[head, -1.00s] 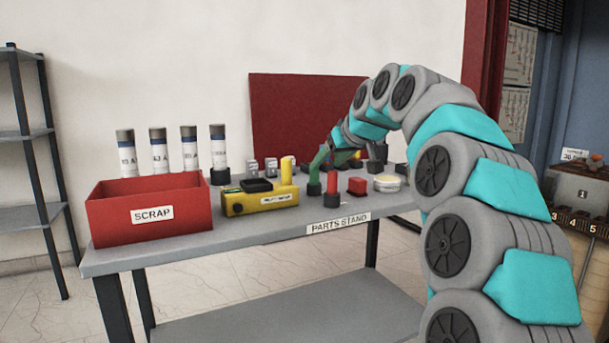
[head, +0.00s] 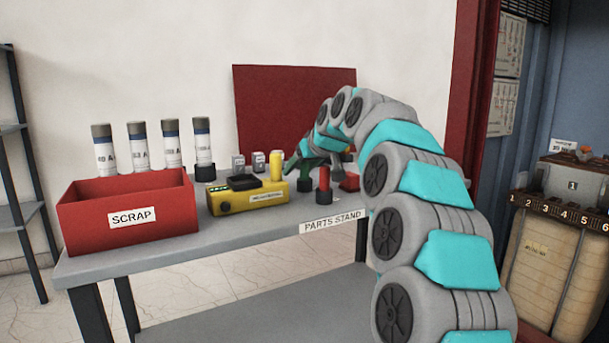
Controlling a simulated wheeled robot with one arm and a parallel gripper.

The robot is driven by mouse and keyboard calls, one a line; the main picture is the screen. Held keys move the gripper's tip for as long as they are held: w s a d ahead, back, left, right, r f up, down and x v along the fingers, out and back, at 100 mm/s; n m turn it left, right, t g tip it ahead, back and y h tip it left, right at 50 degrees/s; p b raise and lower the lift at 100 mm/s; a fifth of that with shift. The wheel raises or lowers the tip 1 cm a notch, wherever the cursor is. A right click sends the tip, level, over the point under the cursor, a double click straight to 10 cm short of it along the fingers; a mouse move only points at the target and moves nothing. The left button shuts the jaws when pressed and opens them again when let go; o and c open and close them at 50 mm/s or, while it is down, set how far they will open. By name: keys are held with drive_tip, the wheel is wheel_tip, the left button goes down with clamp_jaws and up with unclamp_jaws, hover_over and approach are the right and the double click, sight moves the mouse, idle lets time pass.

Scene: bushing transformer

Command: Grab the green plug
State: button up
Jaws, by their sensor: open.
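The green plug (head: 294,163) stands at the back middle of the parts stand (head: 200,250), with a dark base below it. Its upper part is partly covered by my gripper. My gripper (head: 306,158) reaches down from the right at the end of my bent arm and is open right at the plug. I cannot tell whether the fingers touch it or lie on both sides of it, because the parts overlap and are small.
A red plug (head: 324,179) stands close in front, beside a red block (head: 350,182). A yellow meter (head: 230,201), a yellow cylinder (head: 276,166) and small grey parts (head: 258,162) are to the left. The red scrap box (head: 160,220) fills the stand's left end.

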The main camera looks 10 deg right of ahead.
drive_tip(key=shift+c, duration=0.3)
clamp_jaws()
idle(0.4)
